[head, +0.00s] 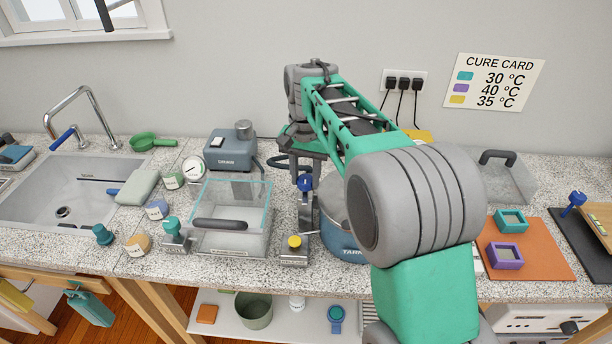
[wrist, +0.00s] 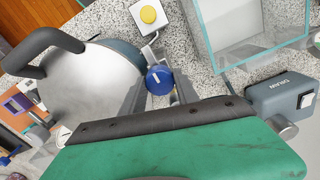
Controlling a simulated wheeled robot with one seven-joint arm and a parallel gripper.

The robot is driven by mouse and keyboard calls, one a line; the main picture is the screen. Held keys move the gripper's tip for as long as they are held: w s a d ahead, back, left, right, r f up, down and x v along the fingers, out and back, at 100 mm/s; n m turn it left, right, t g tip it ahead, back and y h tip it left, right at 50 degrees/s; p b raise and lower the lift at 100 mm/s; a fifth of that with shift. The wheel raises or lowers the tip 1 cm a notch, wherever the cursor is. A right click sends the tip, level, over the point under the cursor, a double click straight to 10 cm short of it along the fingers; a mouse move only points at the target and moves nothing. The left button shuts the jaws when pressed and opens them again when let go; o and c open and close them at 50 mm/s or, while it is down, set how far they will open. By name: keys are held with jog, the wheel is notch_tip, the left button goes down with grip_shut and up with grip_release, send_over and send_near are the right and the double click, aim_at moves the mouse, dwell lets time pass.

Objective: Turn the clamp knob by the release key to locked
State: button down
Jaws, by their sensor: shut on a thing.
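The clamp knob is blue with a pale mark on top (head: 305,183); it also shows in the wrist view (wrist: 157,77). It stands on a grey upright post (head: 306,212) between the glass box and the pot. My gripper (head: 305,172) reaches down from above and is shut on the knob. In the wrist view its dark fingers (wrist: 158,94) lie at the knob's sides, partly hidden by my green wrist. A yellow button on a small grey base (head: 294,242) is in front of the post; it also shows in the wrist view (wrist: 148,14). The base's label is too small to read.
A glass box with a dark handle (head: 232,218) is left of the post. A blue pot with a metal lid (head: 345,250) stands close on the right, partly behind my arm. A teal knob (head: 172,226) and a grey-blue pump (head: 230,150) are further left.

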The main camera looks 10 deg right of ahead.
aim_at(306, 179)
jog(key=n, duration=0.4)
jog(key=shift+r+p, duration=0.1)
jog(key=shift+p, duration=0.3)
jog(key=n, duration=0.4)
jog(key=shift+n, duration=0.3)
jog(key=n+p, duration=0.1)
jog(key=n, duration=0.3)
jog(key=shift+n, duration=0.3)
jog(key=n, duration=0.4)
jog(key=shift+n, duration=0.3)
jog(key=c, duration=0.9)
grip_release()
notch_tip(306, 179, up, 8)
jog(key=shift+f+b, duration=0.15)
jog(key=shift+b, duration=0.15)
